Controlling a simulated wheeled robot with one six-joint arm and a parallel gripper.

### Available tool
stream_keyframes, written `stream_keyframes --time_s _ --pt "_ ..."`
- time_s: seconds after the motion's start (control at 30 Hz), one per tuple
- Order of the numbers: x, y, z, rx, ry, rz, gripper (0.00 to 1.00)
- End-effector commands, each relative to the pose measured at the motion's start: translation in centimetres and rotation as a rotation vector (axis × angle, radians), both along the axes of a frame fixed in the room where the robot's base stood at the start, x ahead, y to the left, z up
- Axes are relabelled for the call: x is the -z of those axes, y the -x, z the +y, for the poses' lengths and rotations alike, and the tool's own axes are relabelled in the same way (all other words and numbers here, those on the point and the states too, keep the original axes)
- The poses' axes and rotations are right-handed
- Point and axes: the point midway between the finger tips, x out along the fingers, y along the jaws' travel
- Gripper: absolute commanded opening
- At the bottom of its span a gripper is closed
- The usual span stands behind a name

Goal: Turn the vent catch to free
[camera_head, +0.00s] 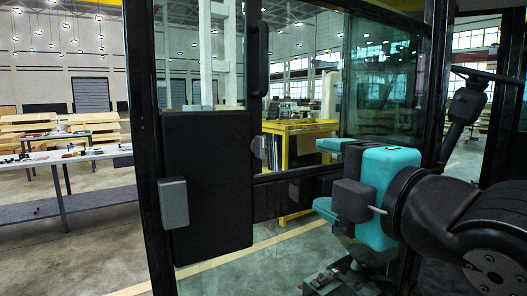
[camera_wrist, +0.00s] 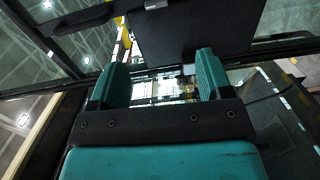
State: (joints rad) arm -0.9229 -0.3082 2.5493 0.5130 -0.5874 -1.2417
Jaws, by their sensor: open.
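A small pale grey piece (camera_head: 258,147) sits at the right edge of a black panel (camera_head: 207,190) on the cab door; it may be the vent catch. A similar small piece (camera_wrist: 188,69) shows at the panel's edge in the wrist view, between the finger lines. A larger grey block (camera_head: 173,202) is on the panel's left side. I cannot tell for sure which is the catch, or its setting. My teal gripper (camera_head: 325,175) is right of the panel, apart from it. In the wrist view its fingers (camera_wrist: 161,76) are open, with nothing held.
A black grab handle (camera_head: 259,45) stands upright on the frame above the small grey piece. Dark door posts and a glass pane (camera_head: 384,75) surround the area. A yellow stand (camera_head: 290,143) is outside, behind the window. Worktables (camera_head: 65,158) stand at the far left.

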Motion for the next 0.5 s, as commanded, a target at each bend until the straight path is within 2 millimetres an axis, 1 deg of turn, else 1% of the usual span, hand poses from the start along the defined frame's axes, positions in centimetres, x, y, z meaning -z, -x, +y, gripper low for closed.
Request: stream_keyframes --time_s 0.07,0.27,0.5 --pt "-0.6 -0.2 0.2 -0.003 0.013 -0.028 0.72" --pt "-1.0 -2.1 1.2 -0.001 0.017 -0.024 0.72" --pt "-0.8 -6.4 3.6 -0.002 0.013 -0.021 0.72"
